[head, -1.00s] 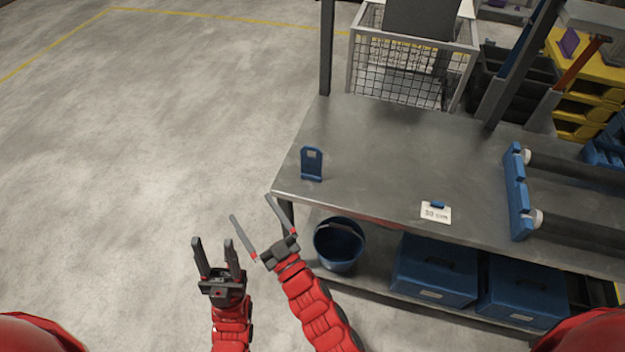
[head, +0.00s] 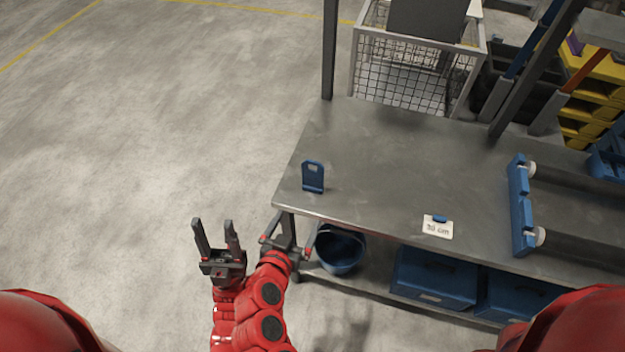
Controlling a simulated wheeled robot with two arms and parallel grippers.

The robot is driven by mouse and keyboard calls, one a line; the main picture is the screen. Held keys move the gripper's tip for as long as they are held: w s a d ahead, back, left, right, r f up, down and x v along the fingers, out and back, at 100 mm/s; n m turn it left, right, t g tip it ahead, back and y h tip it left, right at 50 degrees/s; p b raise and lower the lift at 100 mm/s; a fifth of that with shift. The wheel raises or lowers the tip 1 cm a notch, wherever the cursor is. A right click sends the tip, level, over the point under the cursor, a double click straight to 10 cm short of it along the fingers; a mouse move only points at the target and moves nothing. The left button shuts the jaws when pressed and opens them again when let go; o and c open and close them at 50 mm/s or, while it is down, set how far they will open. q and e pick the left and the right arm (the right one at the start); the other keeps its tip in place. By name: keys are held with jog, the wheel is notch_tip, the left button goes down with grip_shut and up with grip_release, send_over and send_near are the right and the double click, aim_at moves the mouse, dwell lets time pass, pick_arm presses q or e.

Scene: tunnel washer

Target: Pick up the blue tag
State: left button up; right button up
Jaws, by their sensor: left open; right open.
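The blue tag (head: 313,177), an upright blue plate with a slot near its top and a small foot, stands on the grey metal table near its left front edge. My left gripper (head: 213,224) is open and empty over the floor, left of the table and apart from the tag. My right gripper (head: 287,240) is open at the table's front left corner, beside the table leg and below and left of the tag. Its fingers look foreshortened, and I see nothing held in it.
The table (head: 400,160) also carries a white "30 cm" card (head: 437,229) with a blue clip and a blue roller holder (head: 521,205). A blue bucket (head: 340,250) and blue boxes (head: 433,279) sit beneath. A wire cage (head: 410,75) stands behind. The floor at left is clear.

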jog(key=p, duration=0.3)
send_near(312, 184)
jog(key=x, duration=0.3)
jog(key=shift+w+d+f, duration=0.1)
jog(key=shift+d+f, duration=0.05)
jog(key=shift+d, duration=0.25)
jog(key=shift+w, duration=0.5)
jog(key=p+x, duration=0.2)
jog(key=x, duration=0.1)
jog(key=shift+a+f, duration=0.1)
jog(key=shift+w+f, duration=0.15)
jog(key=shift+w, duration=0.25)
jog(key=shift+w+f, duration=0.2)
jog(key=shift+c, duration=0.2)
jog(key=c, duration=1.2)
